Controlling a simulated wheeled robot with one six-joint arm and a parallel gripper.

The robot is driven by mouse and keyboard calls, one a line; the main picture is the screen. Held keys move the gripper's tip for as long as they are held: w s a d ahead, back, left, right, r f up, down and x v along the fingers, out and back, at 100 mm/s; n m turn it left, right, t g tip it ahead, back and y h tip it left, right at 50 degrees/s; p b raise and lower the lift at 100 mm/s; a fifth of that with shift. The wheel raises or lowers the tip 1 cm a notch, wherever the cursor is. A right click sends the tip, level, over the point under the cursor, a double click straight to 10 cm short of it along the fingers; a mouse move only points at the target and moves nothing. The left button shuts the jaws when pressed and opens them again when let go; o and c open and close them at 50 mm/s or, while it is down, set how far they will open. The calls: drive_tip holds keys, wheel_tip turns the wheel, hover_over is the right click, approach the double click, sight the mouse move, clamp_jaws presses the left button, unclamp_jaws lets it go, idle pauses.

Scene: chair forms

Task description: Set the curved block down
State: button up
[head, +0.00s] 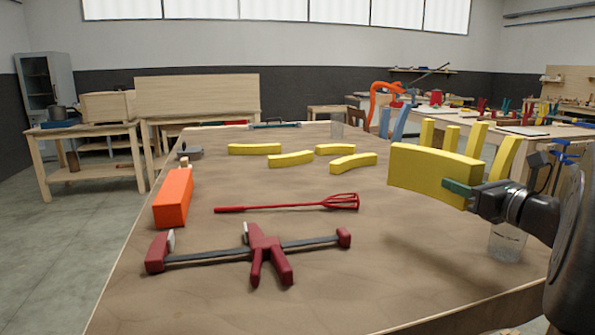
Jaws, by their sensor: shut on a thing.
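A yellow curved block (425,172) is held at the right of the head view, long side across the picture. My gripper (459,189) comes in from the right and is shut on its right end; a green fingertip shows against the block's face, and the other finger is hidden. The block appears to be above the table (330,265), though its exact height is hard to tell. More yellow curved blocks lie apart on the table, at the far left (254,149), beside it (290,159), behind (335,149) and nearer (353,162).
Several yellow pieces (451,138) stand upright behind the held block. A clear cup (507,246) stands below my gripper. An orange block (173,198), a red whisk-like tool (290,205) and a red clamp (265,250) lie left. The table's centre right is bare.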

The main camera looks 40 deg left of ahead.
wheel_tip(320, 180, down, 2)
drive_tip(key=shift+f+b, duration=0.2)
drive_tip(key=shift+b, duration=0.5)
drive_tip(key=b, duration=0.4)
hover_over(448, 257)
wheel_tip(448, 257, down, 10)
drive_tip(key=shift+r, duration=0.1)
drive_tip(key=shift+f, duration=0.25)
drive_tip(key=o, duration=1.3)
drive_tip(key=shift+c, duration=0.2)
